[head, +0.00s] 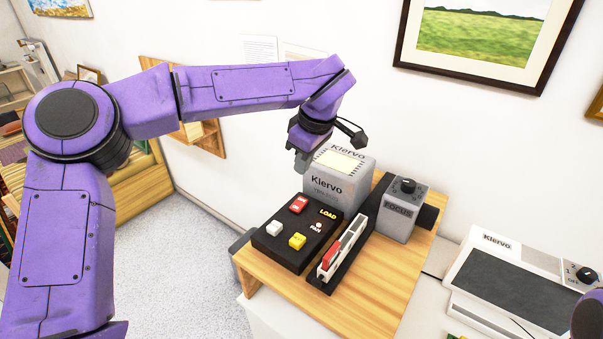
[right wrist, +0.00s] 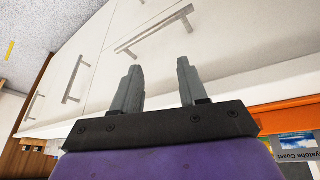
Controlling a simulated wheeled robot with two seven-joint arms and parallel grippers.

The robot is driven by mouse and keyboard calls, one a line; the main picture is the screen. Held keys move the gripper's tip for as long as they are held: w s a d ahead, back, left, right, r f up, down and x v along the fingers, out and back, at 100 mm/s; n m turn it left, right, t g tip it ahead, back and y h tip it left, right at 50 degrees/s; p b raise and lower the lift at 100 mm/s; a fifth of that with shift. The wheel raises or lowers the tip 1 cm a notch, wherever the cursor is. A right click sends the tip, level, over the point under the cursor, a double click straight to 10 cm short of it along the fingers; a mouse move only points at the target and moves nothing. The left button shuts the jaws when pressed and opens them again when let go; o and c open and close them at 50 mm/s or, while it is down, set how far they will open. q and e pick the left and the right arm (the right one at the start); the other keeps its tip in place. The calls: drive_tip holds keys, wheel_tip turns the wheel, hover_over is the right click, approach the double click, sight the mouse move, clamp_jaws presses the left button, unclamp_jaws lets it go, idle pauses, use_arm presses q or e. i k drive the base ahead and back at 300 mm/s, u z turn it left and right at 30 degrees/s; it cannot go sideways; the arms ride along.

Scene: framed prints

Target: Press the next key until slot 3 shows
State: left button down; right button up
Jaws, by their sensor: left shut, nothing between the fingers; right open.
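A black key panel (head: 290,240) marked "LOAD" lies on a wooden stand. It carries a red key (head: 298,205), a white key (head: 274,228) and a yellow key (head: 297,241); I cannot read which is the next key. Behind it stands a grey "Klervo" box (head: 327,190) with a pale yellow lit panel (head: 339,161) on top; no slot number is readable there. My left gripper (head: 301,164) is shut and empty, pointing down beside the box's left side, above and behind the keys. My right gripper (right wrist: 156,76) is open and empty in the right wrist view, before white drawers.
The wooden stand (head: 385,285) has bare front room. A second Klervo device (head: 510,285) lies at right. Framed prints hang on the wall.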

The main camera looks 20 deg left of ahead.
sight(296, 241)
drive_tip(key=k, duration=1)
